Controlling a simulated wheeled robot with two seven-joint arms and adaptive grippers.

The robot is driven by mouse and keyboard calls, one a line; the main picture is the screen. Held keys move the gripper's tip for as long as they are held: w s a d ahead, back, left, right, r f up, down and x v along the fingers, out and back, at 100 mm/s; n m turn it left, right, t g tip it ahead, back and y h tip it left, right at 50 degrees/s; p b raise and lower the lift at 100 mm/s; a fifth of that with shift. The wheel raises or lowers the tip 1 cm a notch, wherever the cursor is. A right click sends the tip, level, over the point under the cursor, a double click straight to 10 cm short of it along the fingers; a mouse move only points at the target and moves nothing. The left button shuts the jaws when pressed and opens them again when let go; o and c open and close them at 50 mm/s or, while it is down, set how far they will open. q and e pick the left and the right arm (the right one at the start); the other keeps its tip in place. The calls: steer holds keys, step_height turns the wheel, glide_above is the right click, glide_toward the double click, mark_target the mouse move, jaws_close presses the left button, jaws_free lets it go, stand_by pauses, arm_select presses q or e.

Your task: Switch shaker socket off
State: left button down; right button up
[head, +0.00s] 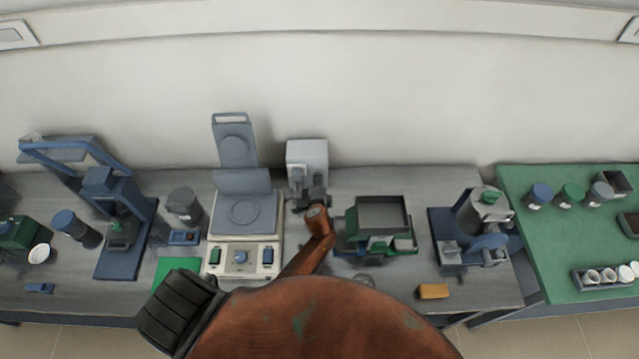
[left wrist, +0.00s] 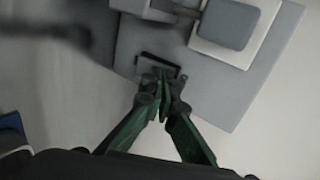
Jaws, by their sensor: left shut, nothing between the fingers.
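A light grey socket box (head: 306,153) stands at the back of the bench against the wall. In the left wrist view its grey face (left wrist: 205,85) fills the upper right. It carries a dark-framed switch (left wrist: 158,66) and a pale square outlet with a grey plug (left wrist: 229,24) in it. My left gripper (head: 311,191) is at the lower front of the box. In the left wrist view its green fingers (left wrist: 162,88) are shut and empty, with the tips at the lower edge of the switch. I cannot tell whether they touch it. My right gripper is not in view.
A green machine with a grey tray (head: 382,214) stands right of my left gripper. A white-based instrument with a raised lid (head: 241,225) stands to its left. A yellow block (head: 433,291) lies near the front edge. My arm hides part of the bench's front.

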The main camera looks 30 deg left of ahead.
arm_select(q)
steer(key=shift+d+r+p, duration=0.1)
steer(key=shift+r+p, duration=0.6)
steer(key=shift+r, duration=0.15)
steer(key=shift+f, duration=0.1)
steer(key=v, duration=1.3)
steer(key=shift+r+p, duration=0.35)
steer(key=shift+p, duration=0.05)
steer(key=shift+s, duration=0.1)
